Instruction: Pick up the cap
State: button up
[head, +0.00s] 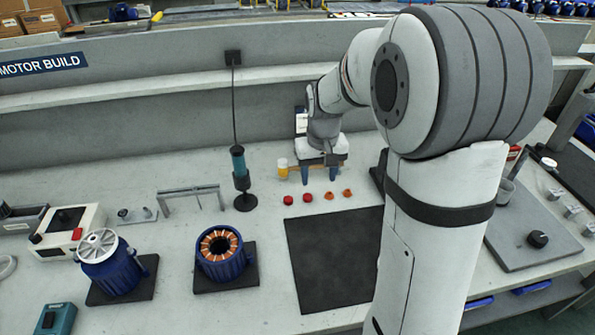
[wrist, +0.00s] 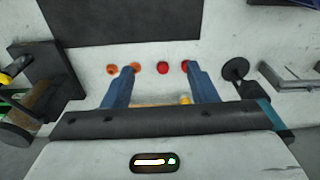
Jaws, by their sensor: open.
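Two red caps (head: 307,197) and two orange pieces (head: 347,193) lie in a row on the grey bench; I cannot tell which one the task means. In the wrist view the row runs across the fingertips: a red cap (wrist: 162,68) shows between the fingers, another red one (wrist: 185,66) is partly behind the right finger, and an orange one (wrist: 111,69) lies outside the left finger. My gripper (head: 319,177) is open and empty, its blue fingers spread just behind the row in the head view. It also shows in the wrist view (wrist: 158,72).
A dark mat (head: 330,260) lies in front of the row. A teal tool on a stand (head: 240,175) and a small yellow-and-white container (head: 282,168) stand left of my gripper. Blue motor housings (head: 222,262) sit further left. The wall is behind.

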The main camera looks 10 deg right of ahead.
jog(key=g, duration=0.1)
send_near(308, 196)
jog(key=s, duration=0.2)
jog(key=shift+w+d+f, duration=0.2)
jog(key=shift+w+f, duration=0.25)
jog(key=f, duration=0.2)
jog(key=f+p, duration=0.1)
jog(key=f, duration=0.2)
jog(key=w+f, duration=0.1)
jog(key=f, duration=0.1)
jog(key=shift+a+f, duration=0.25)
jog(key=shift+f, duration=0.05)
jog(key=c, duration=0.9)
notch_tip(308, 196, up, 10)
jog(key=shift+r+b, duration=0.1)
jog(key=shift+b, duration=0.2)
jog(key=shift+s, duration=0.1)
